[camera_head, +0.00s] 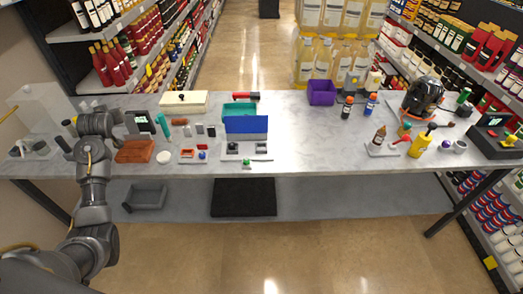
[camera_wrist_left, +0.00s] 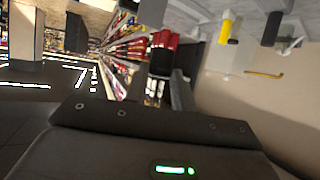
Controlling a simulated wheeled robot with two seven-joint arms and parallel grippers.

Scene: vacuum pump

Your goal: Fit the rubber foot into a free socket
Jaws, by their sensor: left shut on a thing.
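My left gripper (camera_head: 67,135) is at the left end of the table, turned to the left. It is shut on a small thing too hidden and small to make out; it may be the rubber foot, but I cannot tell. In the left wrist view the dark gripper body with a green light fills the bottom, and the fingertips are not clear. I cannot pick out a rubber foot elsewhere. A tray with dark recesses (camera_head: 262,157) lies at the table's front, and a smaller tray (camera_head: 186,159) stands left of it; I cannot tell which recesses are free sockets. My right gripper is not in view.
A reddish-brown block (camera_head: 135,152) lies close to the right of my left wrist. A teal and blue box (camera_head: 246,125), a purple bin (camera_head: 321,94) and a cream box (camera_head: 184,101) stand farther back. A black and orange machine (camera_head: 423,95) stands at right.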

